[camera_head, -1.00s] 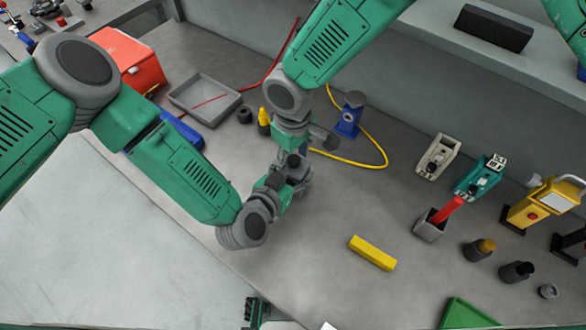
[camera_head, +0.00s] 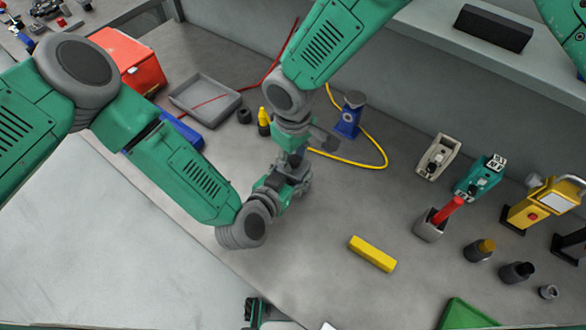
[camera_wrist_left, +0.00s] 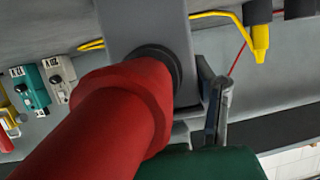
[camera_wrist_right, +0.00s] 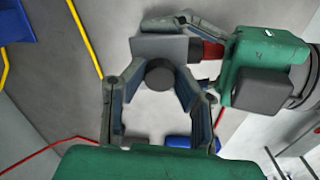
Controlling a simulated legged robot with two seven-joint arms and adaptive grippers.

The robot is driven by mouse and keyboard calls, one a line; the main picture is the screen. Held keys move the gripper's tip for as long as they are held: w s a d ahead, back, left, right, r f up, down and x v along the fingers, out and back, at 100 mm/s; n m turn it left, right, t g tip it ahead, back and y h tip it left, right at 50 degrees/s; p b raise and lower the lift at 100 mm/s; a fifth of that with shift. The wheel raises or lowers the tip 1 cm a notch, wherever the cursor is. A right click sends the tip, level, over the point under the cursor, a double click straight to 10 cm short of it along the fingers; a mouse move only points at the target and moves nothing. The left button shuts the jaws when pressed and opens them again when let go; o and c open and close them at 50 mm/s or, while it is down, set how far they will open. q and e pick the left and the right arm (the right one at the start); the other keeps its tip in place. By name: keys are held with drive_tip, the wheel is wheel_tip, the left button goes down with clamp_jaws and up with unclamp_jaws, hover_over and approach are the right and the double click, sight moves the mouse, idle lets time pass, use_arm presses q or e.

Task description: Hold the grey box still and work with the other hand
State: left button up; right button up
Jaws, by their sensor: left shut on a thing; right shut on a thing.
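My right gripper (camera_wrist_right: 158,65) is shut on the grey box (camera_wrist_right: 150,46), which has a dark round part facing the right wrist camera. My left gripper (camera_wrist_right: 216,52) is shut on a red cylindrical piece (camera_wrist_left: 105,125). In the left wrist view the red piece points at a black ring on the face of the grey box (camera_wrist_left: 128,25). The two meet or nearly meet there; how deep the red piece sits is hidden. In the head view both grippers come close together over the bench, and the box is mostly hidden between them.
A yellow bar (camera_head: 373,253) lies on the bench in front. A grey holder (camera_head: 430,226) with a red piece stands at the right, near a yellow device (camera_head: 543,205). A blue stand (camera_head: 349,116) with a yellow cable is behind the grippers. A grey tray (camera_head: 205,98) lies left.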

drive_tip(key=o, duration=0.6)
drive_tip(key=shift+m, duration=1)
drive_tip(key=o, duration=0.4)
drive_tip(key=shift+o, duration=0.2)
wheel_tip(320, 180, up, 12)
drive_tip(key=shift+a, duration=0.15)
use_arm(q)
drive_tip(key=o, duration=1.5)
drive_tip(key=shift+o, duration=0.2)
